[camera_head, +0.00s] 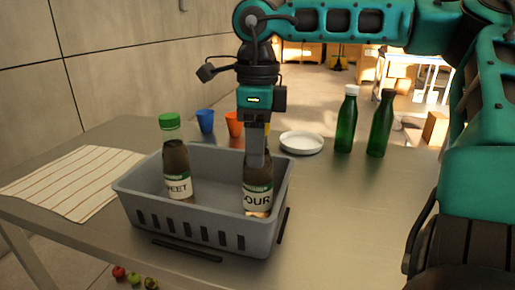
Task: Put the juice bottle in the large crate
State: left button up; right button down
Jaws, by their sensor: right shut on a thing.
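The large grey crate (205,228) stands on the table in front of me. My right gripper (257,158) points down over its right end and is shut on a dark bottle (258,200). That bottle has a white label ending in "OUR" and is upright within the crate's outline. I cannot tell whether its base touches the crate floor. A second dark juice bottle (177,165) with a green cap and a label ending in "EET" stands upright in the crate's left part. My left gripper is not in view.
A striped cloth (75,183) lies left of the crate. Behind it are a blue cup (205,121), an orange cup (234,122) and a white plate (302,143). Two green bottles (346,122) (380,126) stand at the back right. The table right of the crate is clear.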

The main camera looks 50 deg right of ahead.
jog(key=shift+f, duration=0.3)
jog(key=shift+f, duration=0.2)
jog(key=shift+c, duration=1.9)
grip_release()
jog(key=shift+r, duration=0.1)
notch_tip(320, 180, up, 12)
jog(key=shift+r+p, duration=0.1)
jog(key=shift+p, duration=1.05)
